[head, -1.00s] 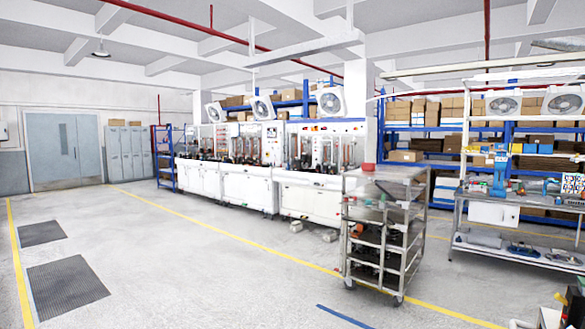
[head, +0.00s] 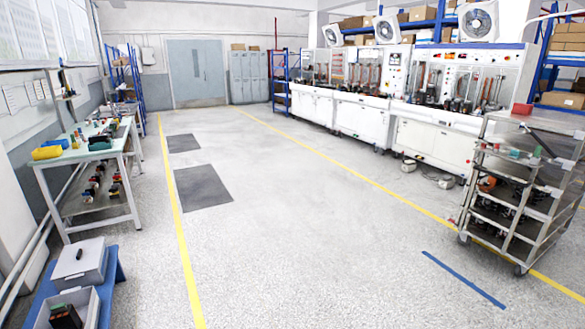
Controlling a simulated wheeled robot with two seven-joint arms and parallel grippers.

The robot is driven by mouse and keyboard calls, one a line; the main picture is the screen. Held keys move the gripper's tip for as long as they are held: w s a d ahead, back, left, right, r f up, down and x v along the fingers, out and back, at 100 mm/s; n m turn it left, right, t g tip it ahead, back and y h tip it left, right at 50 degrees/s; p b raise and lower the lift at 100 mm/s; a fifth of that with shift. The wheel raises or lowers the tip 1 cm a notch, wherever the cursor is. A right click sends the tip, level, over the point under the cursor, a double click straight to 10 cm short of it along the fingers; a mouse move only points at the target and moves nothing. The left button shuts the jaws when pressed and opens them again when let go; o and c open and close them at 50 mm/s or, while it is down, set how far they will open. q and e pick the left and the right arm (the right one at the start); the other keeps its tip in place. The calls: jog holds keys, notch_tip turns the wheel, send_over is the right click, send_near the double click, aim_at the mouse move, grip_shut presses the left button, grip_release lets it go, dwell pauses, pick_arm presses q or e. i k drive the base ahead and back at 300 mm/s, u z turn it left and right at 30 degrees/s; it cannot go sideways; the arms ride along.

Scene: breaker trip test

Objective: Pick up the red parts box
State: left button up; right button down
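A small red box-like object (head: 522,109) sits on the top shelf of the metal trolley (head: 528,130) at the right of the head view. It is small and far off, and I cannot tell for sure that it is the red parts box. Neither of my grippers shows in this view.
White test benches (head: 365,115) line the back right. The middle floor is clear, with two dark mats (head: 203,187).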

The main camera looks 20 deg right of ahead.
aim_at(520, 108)
jog(key=z, duration=0.2)
jog(key=i, duration=2.35)
jog(key=z, duration=0.4)
jog(key=i, duration=2.65)
jog(key=z, duration=0.4)
jog(key=i, duration=3.05)
jog(key=z, duration=0.45)
jog(key=i, duration=2.75)
jog(key=z, duration=1)
jog(key=i, duration=1.35)
jog(key=z, duration=2.15)
jog(key=i, duration=1)
jog(key=z, duration=0.9)
